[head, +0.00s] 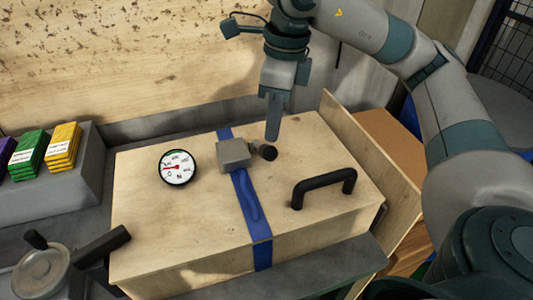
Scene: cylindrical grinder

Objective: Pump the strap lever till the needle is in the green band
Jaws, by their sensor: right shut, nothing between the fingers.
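A wooden crate (170,222) has a blue strap (239,192) running over its lid. A grey ratchet block (234,154) sits on the strap, and a short lever with a dark round knob (268,152) sticks out of its right side. A round white gauge (178,167) lies on the lid to the left. Its red needle appears to point left, while a small green band shows near the top of the dial. My right gripper (273,131) is shut and empty, pointing down just above and behind the knob; contact cannot be told. My left gripper is out of view.
A black carrying handle (322,188) stands on the lid at right. A grey block with green boxes (29,155) and yellow boxes (63,147) is at left. A handwheel (41,271) and black handle are at lower left. A wooden board (372,165) rises along the right side.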

